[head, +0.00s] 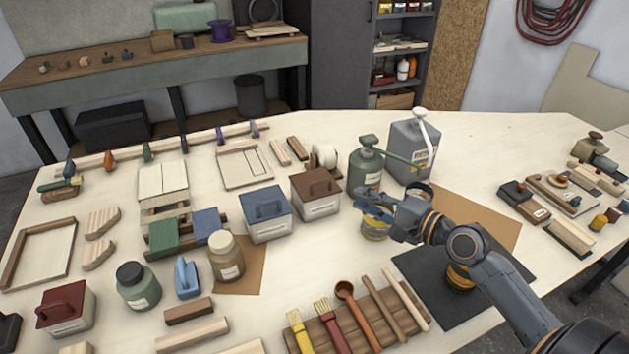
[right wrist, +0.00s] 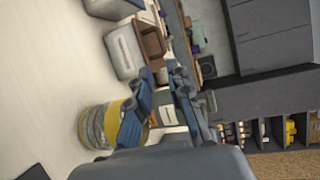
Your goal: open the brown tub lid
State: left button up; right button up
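The brown tub lid (head: 316,183) sits closed on a white tub (head: 316,208) in the middle of the table, its handle on top. In the right wrist view the brown lid (right wrist: 151,43) shows beyond the fingertips, turned sideways. My right gripper (head: 364,202) is to the right of the tub, apart from it, above a yellow-banded tin (head: 374,231). In the right wrist view its fingers (right wrist: 163,75) are spread with a gap between them and nothing held. My left gripper is not in view.
A blue-lidded tub (head: 266,226) stands just left of the brown-lidded one. A green bottle (head: 365,172) and a grey canister (head: 412,150) stand behind my right gripper. Brushes on a wooden rack (head: 335,335) lie in front.

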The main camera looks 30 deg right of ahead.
aim_at(324, 182)
jog(key=x, duration=0.3)
jog(key=p+x, duration=0.1)
jog(key=x, duration=0.3)
jog(key=p+x, duration=0.1)
jog(key=x, duration=0.3)
jog(key=shift+a+r, duration=0.15)
jog(key=shift+r, duration=0.2)
jog(key=shift+w+a+f+p, duration=0.2)
jog(key=shift+w+a+p, duration=0.1)
jog(key=shift+w, duration=0.45)
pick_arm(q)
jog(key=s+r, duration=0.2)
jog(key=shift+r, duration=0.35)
pick_arm(e)
grip_shut()
